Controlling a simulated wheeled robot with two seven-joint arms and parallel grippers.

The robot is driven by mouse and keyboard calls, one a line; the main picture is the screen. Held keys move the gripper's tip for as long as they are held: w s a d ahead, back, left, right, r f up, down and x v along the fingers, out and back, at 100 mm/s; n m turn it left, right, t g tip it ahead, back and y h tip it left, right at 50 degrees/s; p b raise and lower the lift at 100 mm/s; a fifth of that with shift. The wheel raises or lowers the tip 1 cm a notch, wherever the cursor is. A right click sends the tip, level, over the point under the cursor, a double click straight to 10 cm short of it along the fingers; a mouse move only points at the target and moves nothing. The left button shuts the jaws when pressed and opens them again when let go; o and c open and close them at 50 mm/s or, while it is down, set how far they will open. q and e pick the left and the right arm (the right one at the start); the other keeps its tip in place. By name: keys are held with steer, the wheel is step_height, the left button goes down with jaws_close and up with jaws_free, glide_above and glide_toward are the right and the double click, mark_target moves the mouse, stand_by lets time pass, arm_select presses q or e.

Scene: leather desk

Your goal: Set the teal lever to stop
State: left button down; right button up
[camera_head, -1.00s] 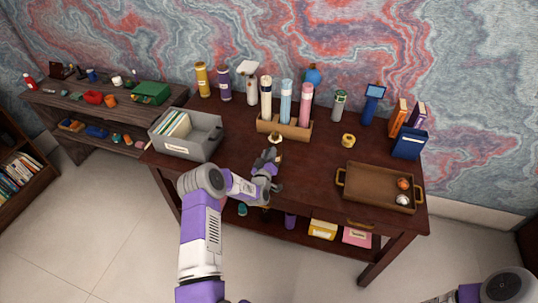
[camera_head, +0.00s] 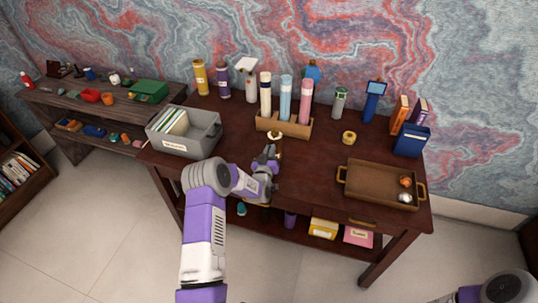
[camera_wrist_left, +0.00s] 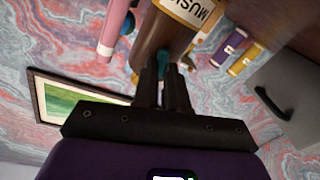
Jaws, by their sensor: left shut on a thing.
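A small teal piece (camera_wrist_left: 163,56), which looks like the lever, shows right at the tips of my left gripper (camera_wrist_left: 163,70). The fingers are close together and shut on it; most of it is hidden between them. In the head view my left gripper (camera_head: 272,158) is low over the desk, in front of the wooden pen-like holder (camera_head: 298,128). The lever and any stop mark are not visible there. My right gripper is out of view.
On the dark desk, a grey file box (camera_head: 202,142) stands left of my gripper and a brown tray (camera_head: 350,165) lies to the right. The desk between gripper and tray is clear.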

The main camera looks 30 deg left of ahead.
arm_select(q)
steer(key=shift+w+d+m+b, duration=0.1)
steer(key=shift+d+m+b, duration=0.1)
steer(key=shift+m+b, duration=0.65)
steer(key=shift+d+m+b, duration=0.15)
steer(key=shift+m+b, duration=0.45)
steer(key=shift+m, duration=0.35)
steer(key=c, duration=1.2)
jaws_free()
steer(key=shift+o, duration=0.2)
steer(key=v, duration=0.7)
steer(key=shift+s, duration=0.3)
